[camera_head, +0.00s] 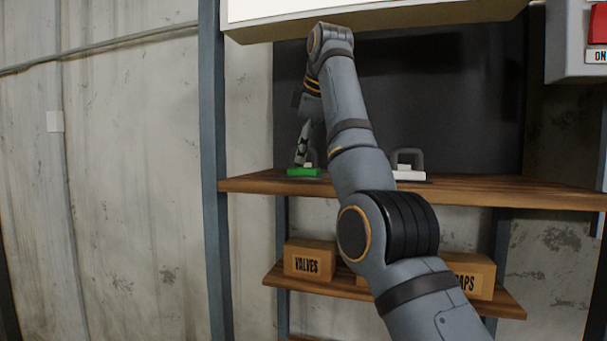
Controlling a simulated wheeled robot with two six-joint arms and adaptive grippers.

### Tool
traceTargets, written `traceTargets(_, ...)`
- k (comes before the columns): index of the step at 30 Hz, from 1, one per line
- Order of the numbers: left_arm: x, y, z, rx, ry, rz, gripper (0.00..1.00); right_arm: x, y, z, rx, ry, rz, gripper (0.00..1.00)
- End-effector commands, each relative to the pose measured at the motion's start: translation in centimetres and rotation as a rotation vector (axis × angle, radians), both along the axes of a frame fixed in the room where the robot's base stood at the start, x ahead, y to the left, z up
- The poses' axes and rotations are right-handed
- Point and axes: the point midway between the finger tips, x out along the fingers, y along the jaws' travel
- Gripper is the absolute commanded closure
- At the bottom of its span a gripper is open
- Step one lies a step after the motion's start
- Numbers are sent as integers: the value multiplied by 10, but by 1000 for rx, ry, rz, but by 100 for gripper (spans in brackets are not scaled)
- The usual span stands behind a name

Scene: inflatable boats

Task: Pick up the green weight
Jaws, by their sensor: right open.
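The green weight (304,172) is a flat green block near the left end of the upper wooden shelf. My right gripper (301,156) points down at it from above, with its fingers at or just over the weight's top. The fingers are small and partly dark here, and I cannot tell whether they touch the weight. Part of the weight's top is hidden behind the gripper. My right arm crosses the middle of the view. My left gripper is not in view.
A white weight with a grey handle (408,167) stands right of my arm on the upper shelf (500,188). A box marked VALVES (309,259) and another box (474,274) sit on the lower shelf. A blue-grey post (211,150) stands left. A lit panel hangs above.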

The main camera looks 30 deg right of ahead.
Motion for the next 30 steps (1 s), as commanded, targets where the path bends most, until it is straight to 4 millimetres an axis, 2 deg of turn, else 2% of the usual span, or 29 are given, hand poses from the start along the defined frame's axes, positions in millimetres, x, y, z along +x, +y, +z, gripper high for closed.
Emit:
traceTargets(5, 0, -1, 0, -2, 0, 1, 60, 0, 0, 0, 0, -1, 0, 59)
traceTargets(12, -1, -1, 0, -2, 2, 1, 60, 0, 0, 0, 0, -1, -1, 90)
traceTargets(15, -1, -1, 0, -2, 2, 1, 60, 0, 0, 0, 1, 0, -1, 100)
traceTargets(30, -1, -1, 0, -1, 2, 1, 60, 0, 0, -1, 1, 2, 0, 100)
